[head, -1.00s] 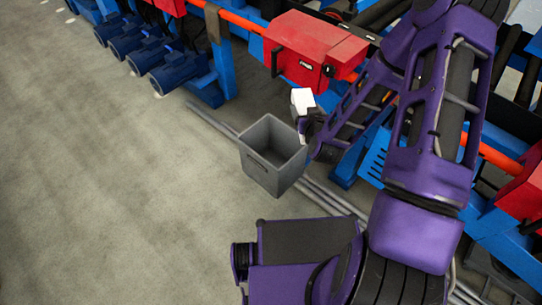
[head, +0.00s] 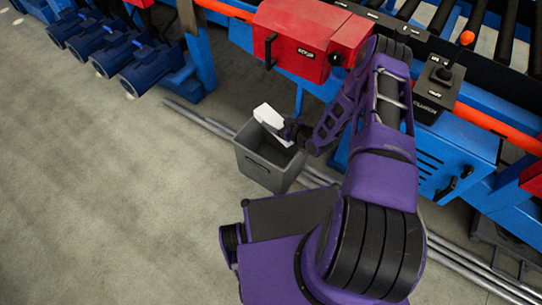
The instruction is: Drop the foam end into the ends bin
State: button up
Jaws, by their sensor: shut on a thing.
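The foam end (head: 268,115) is a small white block, seen in the head view. My gripper (head: 284,129) is dark and shut on it. The foam is tilted and shows over the back part of the grey bin's opening. The ends bin (head: 262,172) is an open grey box standing on the floor. My gripper comes in from the right, over the bin's right rear rim. The fingertips are small and partly hidden, and the exact height of the foam above the rim cannot be told.
Blue conveyor framing with a red box (head: 297,40) stands behind the bin. Grey pipes (head: 455,255) run along the floor beside it. Blue motors (head: 135,62) sit at the upper left. The concrete floor (head: 105,200) at left is clear.

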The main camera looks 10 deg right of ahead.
notch_tip(320, 180, down, 5)
jog(key=b, duration=0.3)
jog(key=shift+f, duration=0.1)
jog(key=o, duration=1.3)
jog(key=p+v, duration=0.2)
jog(key=v, duration=1.5)
jog(key=shift+s, duration=0.15)
jog(key=shift+d, duration=0.15)
